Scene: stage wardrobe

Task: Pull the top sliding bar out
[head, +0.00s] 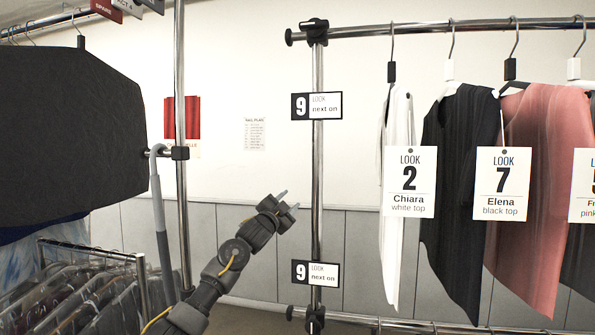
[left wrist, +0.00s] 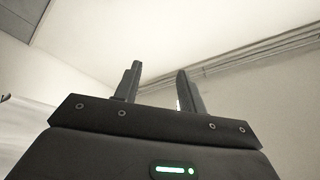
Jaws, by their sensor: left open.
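The top sliding bar (head: 440,29) is a chrome rail running across the upper right in the head view. Its black end knob (head: 289,37) sticks out left of the upright post (head: 317,165), beside a black clamp. My left gripper (head: 291,199) is open and empty, well below the bar and just left of the post, apart from both. In the left wrist view its two fingers (left wrist: 160,67) stand apart, with only wall and ceiling behind. My right gripper is not in view.
A lower bar (head: 365,320) has a similar sign (head: 315,273) above it. Tagged garments hang from the top bar, including a white top (head: 396,250) and a dark one (head: 460,200). A left rack holds a black garment cover (head: 70,130).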

